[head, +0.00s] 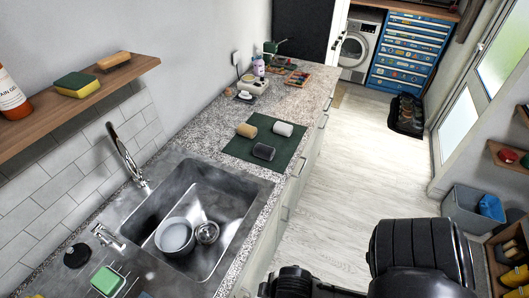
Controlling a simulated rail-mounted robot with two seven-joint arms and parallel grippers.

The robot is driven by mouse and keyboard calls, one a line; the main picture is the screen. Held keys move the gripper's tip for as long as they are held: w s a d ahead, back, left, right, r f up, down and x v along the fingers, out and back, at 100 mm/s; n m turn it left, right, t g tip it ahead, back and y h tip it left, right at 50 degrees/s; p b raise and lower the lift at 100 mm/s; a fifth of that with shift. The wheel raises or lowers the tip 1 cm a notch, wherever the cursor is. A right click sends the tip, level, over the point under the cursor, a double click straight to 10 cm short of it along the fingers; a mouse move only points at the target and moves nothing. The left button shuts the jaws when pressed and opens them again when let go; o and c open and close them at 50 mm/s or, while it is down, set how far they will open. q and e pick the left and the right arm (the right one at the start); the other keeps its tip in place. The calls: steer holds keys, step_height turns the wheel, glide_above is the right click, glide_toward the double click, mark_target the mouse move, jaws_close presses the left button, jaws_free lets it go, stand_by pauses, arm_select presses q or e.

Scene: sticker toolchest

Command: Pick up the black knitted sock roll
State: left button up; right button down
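A black roll (263,151), which looks like the black knitted sock roll, lies on its side on a dark green mat (240,148) on the granite counter beyond the sink. A tan roll (246,130) and a light grey roll (283,129) lie behind it on the same mat, apart from it. The knit texture is too small to make out. Black links of my own arm fill the lower right of the head view. Neither of my grippers can be made out, and nothing visible touches the rolls.
The steel sink (236,205) holds a grey bowl (175,236) and a small metal strainer (207,232). A tall faucet (128,155) rises at its left. A wooden shelf (70,105) overhangs the counter. Small items stand farther back. The floor (335,190) right of the counter is clear.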

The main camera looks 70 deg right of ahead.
arm_select(q)
steer(key=shift+o, duration=0.3)
steer(key=shift+a, duration=0.2)
steer(key=o, duration=0.9)
steer(key=shift+d, duration=0.15)
steer(key=shift+o, duration=0.2)
steer(key=shift+d, duration=0.1)
